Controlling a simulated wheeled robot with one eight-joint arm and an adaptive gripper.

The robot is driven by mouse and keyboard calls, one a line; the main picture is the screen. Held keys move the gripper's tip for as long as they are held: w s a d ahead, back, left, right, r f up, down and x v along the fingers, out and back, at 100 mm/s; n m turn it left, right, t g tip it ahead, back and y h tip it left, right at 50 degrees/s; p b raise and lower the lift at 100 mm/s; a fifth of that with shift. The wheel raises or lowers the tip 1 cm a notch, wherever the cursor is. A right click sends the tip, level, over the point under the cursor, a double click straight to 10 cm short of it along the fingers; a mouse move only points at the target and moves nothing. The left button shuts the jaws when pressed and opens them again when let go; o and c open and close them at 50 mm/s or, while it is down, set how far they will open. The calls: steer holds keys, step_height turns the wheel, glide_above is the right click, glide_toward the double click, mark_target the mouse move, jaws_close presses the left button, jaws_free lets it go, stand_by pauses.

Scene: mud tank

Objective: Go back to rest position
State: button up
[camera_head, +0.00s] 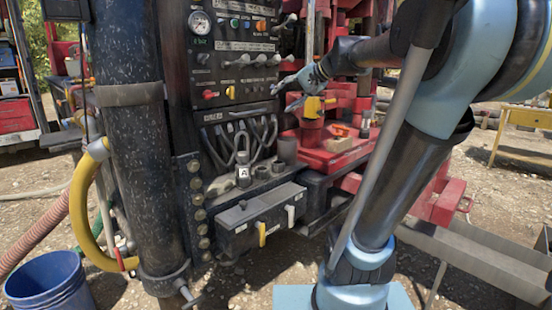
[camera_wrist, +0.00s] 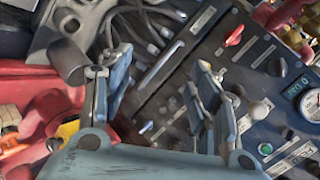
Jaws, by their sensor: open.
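My gripper (camera_head: 287,86) is in front of the control panel (camera_head: 215,58), at the panel's right side, with its fingers pointing left towards the panel. In the wrist view my gripper (camera_wrist: 163,80) shows its two fingers spread apart with nothing held between them. A metal lever (camera_wrist: 160,66) on the panel shows beyond the gap between the fingers. I cannot tell whether the fingers touch any lever. My blue and black arm (camera_head: 437,95) reaches over from the right of the head view.
Several metal levers (camera_head: 252,60) stick out of the panel close to my gripper. A red machine frame (camera_head: 318,158) stands just below my gripper. A thick black column (camera_head: 133,140) and a blue bucket (camera_head: 52,283) are at left.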

steer(key=s+d+f+n+g+h, duration=0.1)
steer(key=s+d+f+h, duration=0.2)
steer(key=s+d+f, duration=0.2)
steer(key=s+d+f+n+g+h, duration=0.1)
steer(key=s+d+f, duration=0.4)
steer(key=s+f, duration=0.7)
steer(key=s+d+f+n+g+h, duration=0.1)
steer(key=s+d+f+h, duration=0.4)
steer(key=f, duration=1.3)
steer(key=s+g, duration=0.1)
steer(key=s, duration=0.3)
steer(key=shift+s+d+f+g, duration=0.2)
steer(key=shift+s+g, duration=0.05)
steer(key=shift+g, duration=0.05)
steer(key=shift+w+f, duration=0.2)
steer(key=shift+w, duration=0.3)
